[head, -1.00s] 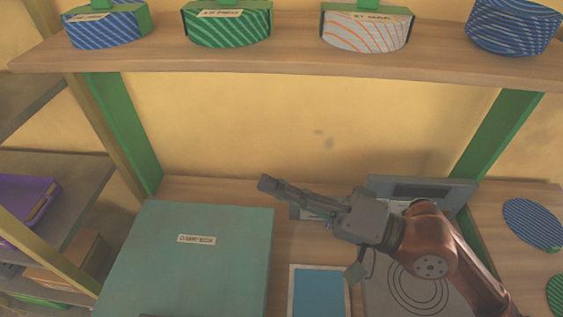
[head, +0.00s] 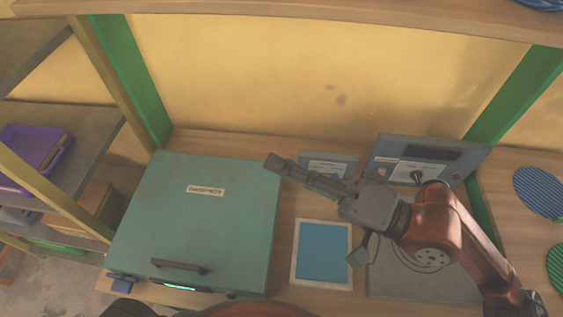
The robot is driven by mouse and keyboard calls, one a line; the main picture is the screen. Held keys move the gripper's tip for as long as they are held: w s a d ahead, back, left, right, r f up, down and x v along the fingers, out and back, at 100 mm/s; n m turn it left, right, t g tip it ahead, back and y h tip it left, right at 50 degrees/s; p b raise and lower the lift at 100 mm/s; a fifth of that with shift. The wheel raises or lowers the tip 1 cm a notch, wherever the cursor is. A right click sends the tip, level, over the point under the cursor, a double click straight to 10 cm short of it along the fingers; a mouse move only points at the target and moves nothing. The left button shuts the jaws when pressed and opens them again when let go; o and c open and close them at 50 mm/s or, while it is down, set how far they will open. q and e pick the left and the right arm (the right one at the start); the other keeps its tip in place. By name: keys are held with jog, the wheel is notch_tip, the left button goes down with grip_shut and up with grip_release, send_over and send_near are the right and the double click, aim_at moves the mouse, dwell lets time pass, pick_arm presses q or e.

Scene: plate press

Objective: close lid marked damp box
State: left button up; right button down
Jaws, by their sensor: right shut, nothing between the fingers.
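The damp box (head: 150,215) is a teal box on the left of the bench, with a white label (head: 205,190) on its top and a dark handle (head: 180,267) near its front edge. Its lid looks down and flat; whether it is fully seated I cannot tell. A small green-lit strip (head: 174,287) shows at the front below the handle. My right gripper (head: 272,163) is shut and empty, pointing left, its tips at the box's back right corner in the picture; contact I cannot tell. My left gripper is not in view.
A blue pad with a white border (head: 323,252) lies right of the box. A grey device (head: 430,160) with an upright panel stands behind my right arm. Striped discs (head: 540,192) lie at the right. A purple tray (head: 35,148) sits on the left shelf.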

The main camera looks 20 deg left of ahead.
notch_tip(320, 180, up, 10)
dwell(0.4)
